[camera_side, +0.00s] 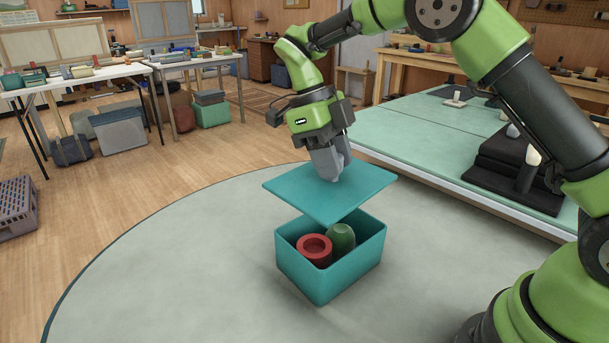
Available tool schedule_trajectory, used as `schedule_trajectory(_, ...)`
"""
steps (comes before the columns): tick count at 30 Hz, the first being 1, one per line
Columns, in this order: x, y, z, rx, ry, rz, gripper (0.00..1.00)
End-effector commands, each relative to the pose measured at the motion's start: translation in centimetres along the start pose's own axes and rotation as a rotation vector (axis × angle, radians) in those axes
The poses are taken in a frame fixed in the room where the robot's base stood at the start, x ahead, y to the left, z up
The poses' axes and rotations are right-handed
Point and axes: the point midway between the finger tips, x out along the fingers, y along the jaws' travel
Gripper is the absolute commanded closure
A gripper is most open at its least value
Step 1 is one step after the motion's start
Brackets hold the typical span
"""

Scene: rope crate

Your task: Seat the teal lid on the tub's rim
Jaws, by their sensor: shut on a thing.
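The teal lid (300,188) is a flat rectangular plate held in the air above the tub. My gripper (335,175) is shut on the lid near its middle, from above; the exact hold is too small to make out. The teal tub (318,283) stands on the round grey table below, its top uncovered at the front. A gap shows between the lid and the tub's rim. Inside the tub are a red ring-shaped piece (314,249) and a dark green rounded piece (341,238). The lid hides the tub's back rim.
The round grey table (165,270) is clear around the tub. A green-topped table (430,140) with a black stepped stand (510,165) lies behind to the right. Other tables with clutter stand far back left.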

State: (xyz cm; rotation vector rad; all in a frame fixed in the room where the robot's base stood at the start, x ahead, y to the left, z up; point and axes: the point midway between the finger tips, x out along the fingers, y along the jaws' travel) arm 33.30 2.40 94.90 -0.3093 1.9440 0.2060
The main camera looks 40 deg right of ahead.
Motion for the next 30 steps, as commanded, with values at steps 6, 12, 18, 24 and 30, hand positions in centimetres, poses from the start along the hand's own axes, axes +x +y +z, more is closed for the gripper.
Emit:
schedule_trajectory(6,-0.2,-0.3,-0.5,0.083,0.001,0.034,1.0)
schedule_trajectory(12,-0.1,-0.3,-0.4,0.079,0.001,0.033,1.0)
schedule_trajectory(18,0.4,-0.3,-0.1,0.075,0.006,0.032,1.0)
schedule_trajectory(24,2.1,-0.2,0.5,0.076,0.008,0.033,1.0)
schedule_trajectory(30,3.6,-0.2,1.2,0.075,0.007,0.033,1.0)
